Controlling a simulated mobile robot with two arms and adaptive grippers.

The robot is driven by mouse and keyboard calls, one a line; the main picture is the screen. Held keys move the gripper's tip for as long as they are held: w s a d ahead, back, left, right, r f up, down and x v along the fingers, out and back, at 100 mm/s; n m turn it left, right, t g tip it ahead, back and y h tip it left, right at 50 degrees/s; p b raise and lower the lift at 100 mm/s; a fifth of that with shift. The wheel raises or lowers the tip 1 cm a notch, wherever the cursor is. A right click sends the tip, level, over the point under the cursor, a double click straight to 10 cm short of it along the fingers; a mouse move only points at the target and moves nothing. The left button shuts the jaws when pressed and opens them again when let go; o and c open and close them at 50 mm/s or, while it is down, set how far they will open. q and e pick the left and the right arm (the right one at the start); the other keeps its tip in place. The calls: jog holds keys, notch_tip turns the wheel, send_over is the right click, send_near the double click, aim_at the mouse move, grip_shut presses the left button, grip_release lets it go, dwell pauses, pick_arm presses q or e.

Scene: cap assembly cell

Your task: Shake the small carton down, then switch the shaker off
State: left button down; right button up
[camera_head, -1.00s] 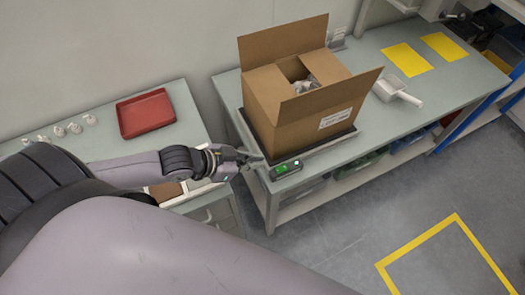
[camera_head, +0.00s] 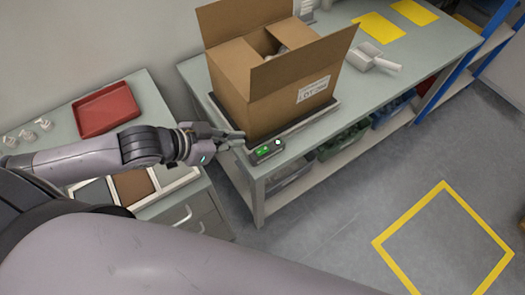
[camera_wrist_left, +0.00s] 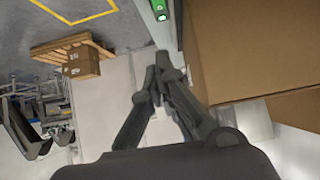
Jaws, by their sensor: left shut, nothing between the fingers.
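The open cardboard carton (camera_head: 272,85) stands upright on the dark shaker plate (camera_head: 300,122) at the bench's front left. Its flaps are spread, and something pale shows inside. A small control box (camera_head: 266,151) with a green display and a pale round spot sits at the plate's front corner. It also shows in the left wrist view (camera_wrist_left: 160,9). My left gripper (camera_head: 241,137) is shut and empty, just left of the control box and close to the carton's lower left side. I cannot tell whether the fingertips touch anything. My right gripper is not in view.
A red tray (camera_head: 106,110) and several small white parts (camera_head: 28,134) lie on the left bench. A white scoop (camera_head: 376,59) and yellow mats (camera_head: 379,27) lie right of the carton. Bins sit on the shelf below. The floor in front is clear, with a yellow-outlined square (camera_head: 443,188).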

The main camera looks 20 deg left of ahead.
pick_arm(q)
jog(key=shift+r, duration=0.1)
dwell(0.3)
jog(key=p, duration=0.1)
send_over(262, 151)
jog(key=s, duration=0.1)
jog(key=f, duration=0.6)
jog(key=shift+d, duration=0.25)
jog(key=shift+w+d+f, duration=0.1)
jog(key=shift+w+f, duration=0.05)
jog(key=shift+f, duration=1.95)
jog(key=shift+p, duration=0.3)
